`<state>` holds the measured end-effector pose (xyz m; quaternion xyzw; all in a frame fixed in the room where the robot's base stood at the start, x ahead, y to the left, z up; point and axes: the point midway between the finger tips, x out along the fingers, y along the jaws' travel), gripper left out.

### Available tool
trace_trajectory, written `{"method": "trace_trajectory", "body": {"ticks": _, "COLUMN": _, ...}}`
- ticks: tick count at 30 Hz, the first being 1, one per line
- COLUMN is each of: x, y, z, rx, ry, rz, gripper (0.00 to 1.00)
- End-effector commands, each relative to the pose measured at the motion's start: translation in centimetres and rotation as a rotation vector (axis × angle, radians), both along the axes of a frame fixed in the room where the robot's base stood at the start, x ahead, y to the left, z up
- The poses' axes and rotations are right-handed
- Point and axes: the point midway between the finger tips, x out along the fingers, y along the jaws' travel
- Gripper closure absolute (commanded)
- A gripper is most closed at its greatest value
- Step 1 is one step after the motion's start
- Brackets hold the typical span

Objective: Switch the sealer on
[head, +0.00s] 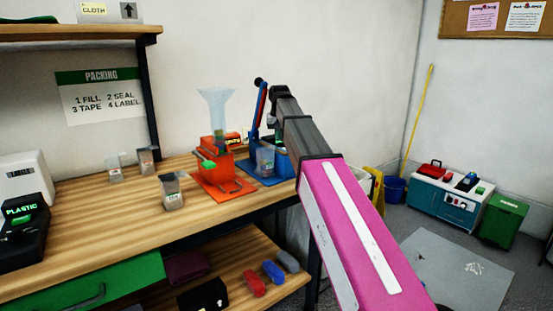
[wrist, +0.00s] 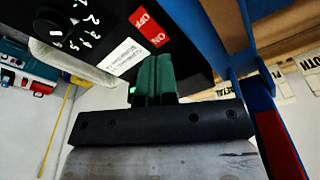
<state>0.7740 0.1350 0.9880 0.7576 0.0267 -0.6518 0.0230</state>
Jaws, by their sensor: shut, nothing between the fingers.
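The sealer (head: 283,165) is a blue machine with a raised red and blue lever, on a blue mat at the right end of the wooden bench. My arm partly covers it in the head view. In the wrist view its black panel (wrist: 105,30) carries a dial, a white label and a red switch (wrist: 145,25) marked ON and OFF. I cannot tell which way the switch is set. My gripper (wrist: 153,62) has green fingers, shut and empty, with the tips close to the panel beside the switch and label. Contact is unclear. In the head view the fingertips are hard to make out.
A clear cup (head: 265,160) stands at the sealer's front. An orange machine with a funnel (head: 216,103) stands just left, with another cup (head: 172,191) further left. A shelf (head: 75,32) overhangs the bench's left.

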Motion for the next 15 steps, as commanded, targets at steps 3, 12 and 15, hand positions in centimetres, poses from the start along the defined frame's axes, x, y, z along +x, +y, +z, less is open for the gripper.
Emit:
{"method": "trace_trajectory", "body": {"ticks": 3, "x": 0.1, "y": 0.0, "z": 0.9, "rx": 0.000, "ry": -0.001, "rz": 0.000, "gripper": 1.00}}
{"method": "trace_trajectory", "body": {"ticks": 12, "x": 0.1, "y": 0.0, "z": 3.0, "rx": 0.000, "ry": -0.001, "rz": 0.000, "gripper": 1.00}}
{"method": "trace_trajectory", "body": {"ticks": 15, "x": 0.1, "y": 0.0, "z": 3.5, "rx": 0.000, "ry": -0.001, "rz": 0.000, "gripper": 1.00}}
